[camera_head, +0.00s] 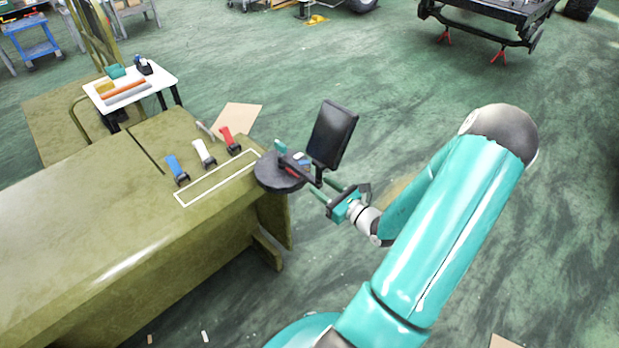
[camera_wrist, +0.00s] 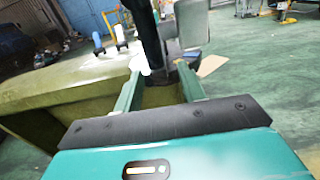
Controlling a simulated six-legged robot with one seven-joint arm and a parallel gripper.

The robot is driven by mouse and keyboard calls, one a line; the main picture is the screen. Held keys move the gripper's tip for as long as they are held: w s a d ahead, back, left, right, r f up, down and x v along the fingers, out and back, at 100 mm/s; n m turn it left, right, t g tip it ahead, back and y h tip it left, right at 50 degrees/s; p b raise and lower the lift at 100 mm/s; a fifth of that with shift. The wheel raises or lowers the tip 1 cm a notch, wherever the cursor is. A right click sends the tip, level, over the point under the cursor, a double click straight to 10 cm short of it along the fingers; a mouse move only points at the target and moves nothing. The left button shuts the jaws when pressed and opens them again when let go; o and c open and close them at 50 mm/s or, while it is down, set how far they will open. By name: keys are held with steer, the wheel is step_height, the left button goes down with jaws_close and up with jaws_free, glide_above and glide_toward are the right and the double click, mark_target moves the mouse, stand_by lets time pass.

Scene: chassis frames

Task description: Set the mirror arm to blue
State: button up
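The mirror (camera_head: 332,135) is a dark upright rectangular panel on a dark arm (camera_head: 316,178) over a round dark base (camera_head: 277,174) at the bench's right end. Small red (camera_head: 292,171), blue (camera_head: 304,162) and green (camera_head: 281,146) patches show around the base; which one the arm points to I cannot tell. My gripper (camera_head: 318,183) is open with its fingers reaching toward the mirror arm. In the wrist view a dark post (camera_wrist: 150,40) stands between or just beyond the fingertips; contact cannot be told. The grey mirror panel (camera_wrist: 190,25) shows behind it.
An olive bench (camera_head: 90,225) holds blue (camera_head: 176,168), white (camera_head: 204,152) and red (camera_head: 230,139) handles beside a white outlined rectangle (camera_head: 215,178). A small white table (camera_head: 155,80) stands behind. The floor right of the bench is mostly clear.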

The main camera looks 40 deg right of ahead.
mark_target(310, 176)
steer(key=w, duration=0.5)
steer(key=shift+w+a, duration=0.15)
steer(key=shift+w, duration=0.25)
jaws_close()
